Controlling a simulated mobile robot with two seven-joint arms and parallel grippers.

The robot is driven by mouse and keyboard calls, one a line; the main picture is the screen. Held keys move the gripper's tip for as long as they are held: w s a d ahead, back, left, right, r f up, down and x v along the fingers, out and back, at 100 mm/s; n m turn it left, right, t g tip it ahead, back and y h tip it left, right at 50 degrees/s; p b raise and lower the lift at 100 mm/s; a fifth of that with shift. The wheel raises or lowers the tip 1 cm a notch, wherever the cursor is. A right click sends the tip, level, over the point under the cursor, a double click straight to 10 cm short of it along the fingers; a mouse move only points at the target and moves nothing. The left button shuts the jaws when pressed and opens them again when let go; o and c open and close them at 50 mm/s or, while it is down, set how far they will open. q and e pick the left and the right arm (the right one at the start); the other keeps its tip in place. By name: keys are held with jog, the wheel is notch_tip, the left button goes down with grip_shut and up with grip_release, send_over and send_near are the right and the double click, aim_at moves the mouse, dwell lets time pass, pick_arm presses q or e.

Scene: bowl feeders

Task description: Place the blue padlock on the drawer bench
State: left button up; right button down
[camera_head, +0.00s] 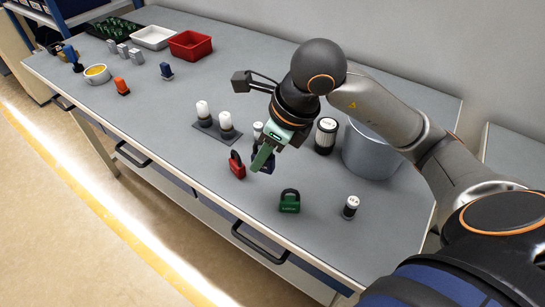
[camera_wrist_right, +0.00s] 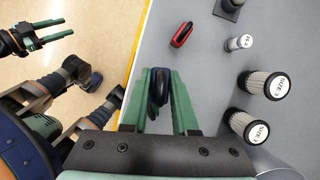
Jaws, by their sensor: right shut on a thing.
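The blue padlock (camera_wrist_right: 158,88) is dark blue and sits between the green fingers of my right gripper (camera_wrist_right: 158,100), which is shut on it. In the head view my right gripper (camera_head: 264,158) points down over the drawer bench (camera_head: 320,230), and the blue padlock (camera_head: 269,165) is partly hidden by a finger. I cannot tell whether the padlock touches the grey bench top. My left gripper (camera_wrist_right: 45,33) shows at the upper left of the right wrist view, open and empty, above the floor.
A red padlock (camera_head: 237,165) stands just left of the right gripper, and a green padlock (camera_head: 290,201) stands nearer the front edge. Filter cartridges (camera_head: 326,136) and a grey pot (camera_head: 370,150) stand behind. Bare bench top lies between the green padlock and the small canister (camera_head: 350,207).

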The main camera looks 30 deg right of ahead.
send_over(276, 174)
jog(key=f, duration=0.6)
jog(key=shift+s+a+f+b, duration=0.1)
jog(key=shift+s+a+b, duration=0.05)
jog(key=shift+a+b, duration=0.15)
jog(key=shift+d+f, duration=0.15)
jog(key=shift+f, duration=0.75)
jog(key=shift+d+f, duration=0.1)
jog(key=shift+f, duration=0.75)
jog(key=shift+f+b, duration=0.2)
jog(key=shift+b, duration=0.1)
jog(key=c, duration=0.7)
grip_release()
jog(key=shift+r, duration=0.15)
jog(key=shift+r+p, duration=0.25)
jog(key=shift+p, duration=0.05)
jog(key=v, duration=1.1)
jog(key=shift+d+r+p, duration=0.2)
jog(key=shift+r+p, duration=0.05)
jog(key=shift+p, duration=0.1)
